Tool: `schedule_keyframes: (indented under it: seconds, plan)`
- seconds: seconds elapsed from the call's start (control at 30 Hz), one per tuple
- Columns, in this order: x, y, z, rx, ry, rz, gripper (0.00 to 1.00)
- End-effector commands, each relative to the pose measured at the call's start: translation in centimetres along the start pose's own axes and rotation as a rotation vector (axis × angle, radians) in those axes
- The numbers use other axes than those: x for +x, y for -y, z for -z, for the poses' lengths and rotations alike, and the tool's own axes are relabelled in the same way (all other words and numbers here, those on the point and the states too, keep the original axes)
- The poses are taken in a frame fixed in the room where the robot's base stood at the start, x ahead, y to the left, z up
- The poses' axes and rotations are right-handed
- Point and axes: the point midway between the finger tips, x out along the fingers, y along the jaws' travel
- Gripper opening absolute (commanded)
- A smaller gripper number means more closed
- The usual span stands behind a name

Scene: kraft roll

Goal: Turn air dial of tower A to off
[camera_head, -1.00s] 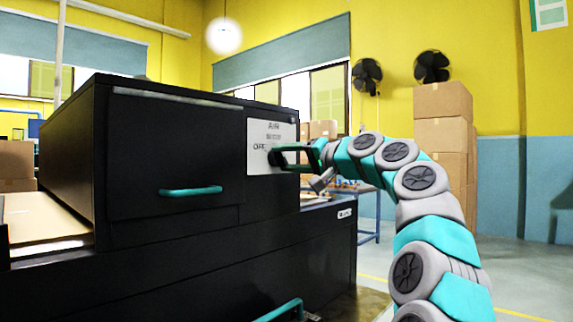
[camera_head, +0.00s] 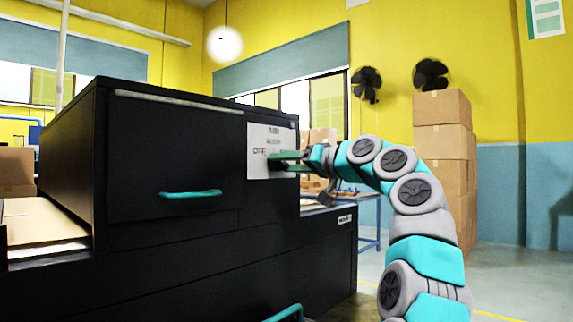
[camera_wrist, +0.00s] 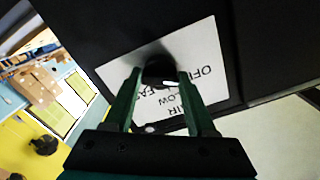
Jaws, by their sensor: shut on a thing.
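The air dial (camera_wrist: 160,72) is a dark round knob on a white label plate (camera_head: 259,138) on the black machine's front. In the wrist view the plate (camera_wrist: 208,62) reads upside down, with "AIR", "OFF", "LOW" and another word partly covered. My gripper (camera_head: 278,160) reaches the plate from the right. In the wrist view its green fingers (camera_wrist: 158,88) stand on either side of the dial and are shut on it. A pale mark shows on the dial between the fingers. The exact setting it points to is hard to tell.
The black machine (camera_head: 170,130) has a teal-handled drawer (camera_head: 190,193) left of the plate. Flat cardboard (camera_head: 40,225) lies at the far left. A blue table (camera_head: 368,215) and stacked boxes (camera_head: 443,125) stand behind my arm. Floor at right is clear.

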Motion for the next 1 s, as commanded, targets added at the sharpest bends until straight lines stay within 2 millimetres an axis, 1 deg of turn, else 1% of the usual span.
schedule_keyframes:
  seconds: [0.27,0.3,0.53,0.83,0.93,1.0]
  plan:
    - [0.1,-0.1,-0.1,0.001,0.003,-0.001,0.01]
    - [0.1,-0.1,-0.1,0.001,0.003,-0.001,0.60]
    - [0.0,-0.1,-0.1,0.001,0.002,-0.001,0.85]
    - [-0.1,0.0,-0.1,0.001,0.001,0.000,0.86]
    - [-0.6,-0.1,-0.1,0.001,-0.001,0.000,0.86]
    - [-1.3,-0.1,-0.1,0.001,-0.002,0.000,0.86]
